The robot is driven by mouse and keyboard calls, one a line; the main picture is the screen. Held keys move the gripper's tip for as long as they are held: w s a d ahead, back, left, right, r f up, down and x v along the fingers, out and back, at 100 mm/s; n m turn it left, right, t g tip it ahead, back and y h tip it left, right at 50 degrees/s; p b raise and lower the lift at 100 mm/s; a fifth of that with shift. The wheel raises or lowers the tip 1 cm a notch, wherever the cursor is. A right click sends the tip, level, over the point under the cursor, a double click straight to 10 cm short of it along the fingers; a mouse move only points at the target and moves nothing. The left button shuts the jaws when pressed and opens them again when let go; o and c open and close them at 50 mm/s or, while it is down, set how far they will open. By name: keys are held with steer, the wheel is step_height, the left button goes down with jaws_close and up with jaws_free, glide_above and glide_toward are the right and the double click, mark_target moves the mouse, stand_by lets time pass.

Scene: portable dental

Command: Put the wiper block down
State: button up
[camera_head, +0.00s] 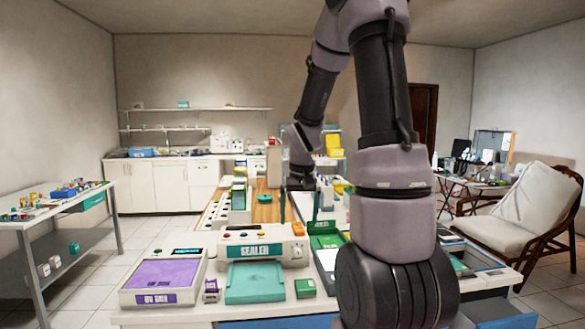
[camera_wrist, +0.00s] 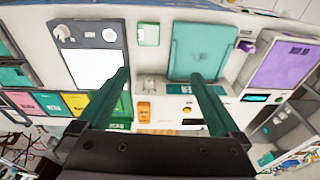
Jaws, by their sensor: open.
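My gripper (camera_head: 299,216) is over the bench behind the sealer, its two green fingers wide apart; they also show in the wrist view (camera_wrist: 160,75). Nothing is held between them. I cannot tell for certain which thing is the wiper block. A small purple block (camera_head: 210,290) stands on the bench between the purple-topped UV box (camera_head: 165,274) and the teal tray (camera_head: 255,283); it also shows in the wrist view (camera_wrist: 247,46). A small green box (camera_head: 305,288) lies right of the tray, also in the wrist view (camera_wrist: 148,34).
The white sealer (camera_head: 263,244) stands behind the teal tray. A side table (camera_head: 40,222) with small items is at left, a chair (camera_head: 520,215) at right. Bare bench shows around the small green box.

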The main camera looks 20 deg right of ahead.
steer(key=s+a+r+t+y, duration=0.1)
steer(key=s+a+r+t, duration=0.1)
steer(key=s+a+r, duration=0.3)
steer(key=s+a+r+t+y, duration=0.1)
steer(key=s+a+r+t, duration=0.2)
steer(key=s+r, duration=0.9)
steer(key=shift+s+a+r+m, duration=0.2)
steer(key=shift+a+r+m, duration=0.1)
steer(key=shift+a+r, duration=0.65)
